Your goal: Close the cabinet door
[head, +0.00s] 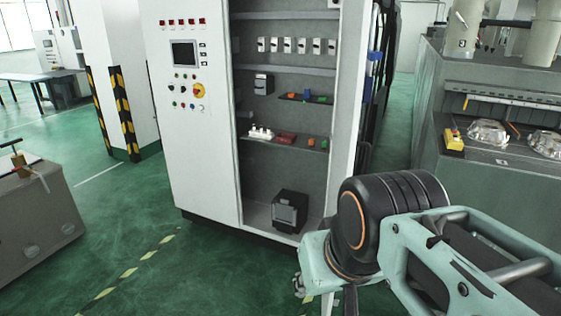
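The tall white cabinet (287,172) stands in the middle of the head view with its right part open. Its shelves and electrical parts show inside. A white front panel (165,130) with a screen, buttons and a yellow-red switch covers the left part. A pale upright panel (350,110) bounds the opening on the right; I cannot tell whether it is the swung-out door or a side wall. My arm's black joint and pale green links fill the lower right, in front of the cabinet's lower right corner. My gripper's fingers do not show.
A grey-green machine (430,125) with shiny castings (488,132) stands at the right. A grey block (38,225) is at the left edge, and a striped pillar (122,110) stands behind. Green floor (150,245) with a dashed yellow line is free in front of the cabinet.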

